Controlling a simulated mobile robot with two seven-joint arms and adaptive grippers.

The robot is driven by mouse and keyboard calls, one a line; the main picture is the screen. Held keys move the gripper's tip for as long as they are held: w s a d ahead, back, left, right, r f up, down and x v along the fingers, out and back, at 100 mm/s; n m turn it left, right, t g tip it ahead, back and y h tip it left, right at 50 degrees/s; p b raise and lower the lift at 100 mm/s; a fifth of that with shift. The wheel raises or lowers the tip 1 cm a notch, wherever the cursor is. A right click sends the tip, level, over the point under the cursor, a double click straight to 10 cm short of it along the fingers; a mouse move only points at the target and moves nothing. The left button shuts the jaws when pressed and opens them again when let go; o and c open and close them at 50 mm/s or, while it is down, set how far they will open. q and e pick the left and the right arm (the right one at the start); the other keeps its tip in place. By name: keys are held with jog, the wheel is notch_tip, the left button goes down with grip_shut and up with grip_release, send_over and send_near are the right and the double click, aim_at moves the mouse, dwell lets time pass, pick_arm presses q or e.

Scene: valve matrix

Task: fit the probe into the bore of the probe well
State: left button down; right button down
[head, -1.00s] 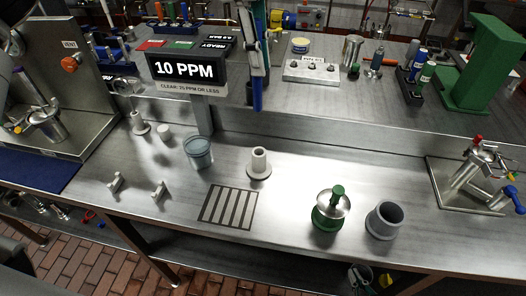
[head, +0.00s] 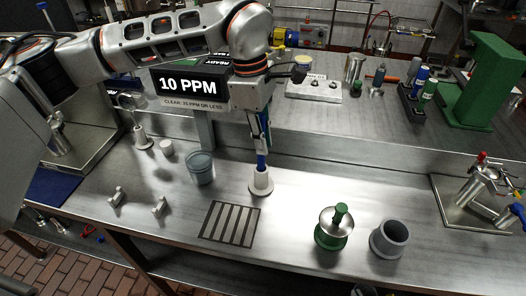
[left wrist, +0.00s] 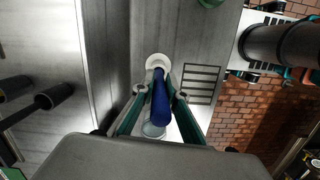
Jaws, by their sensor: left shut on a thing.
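The probe is a blue rod (head: 262,160) held pointing down by my left gripper (head: 261,142). The gripper is shut on it. The probe well (head: 261,183) is a pale flanged tube standing on the steel bench directly under the probe. In the head view the probe's lower end meets the well's top rim; I cannot tell whether the tip is inside the bore or just above it. In the left wrist view the blue probe (left wrist: 161,105) lies between the green-sided fingers, and its far end overlaps the well's white ring (left wrist: 158,62). My right gripper is not in view.
A slotted drain grate (head: 230,224) lies in front of the well. A grey-blue cup (head: 201,169) stands to its left. A green-and-steel pot (head: 334,228) and a grey cup (head: 389,239) stand to the right. The 10 PPM display (head: 190,86) is behind, close to my arm.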

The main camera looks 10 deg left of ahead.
aim_at(265, 165)
pick_arm(q)
jog(key=shift+f, duration=1.9)
jog(key=shift+f, duration=0.2)
jog(key=c, duration=2)
grip_release()
jog(key=shift+r, duration=0.1)
jog(key=r, duration=0.4)
jog(key=a+r, duration=0.1)
jog(key=r, duration=0.7)
jog(key=shift+a, duration=0.3)
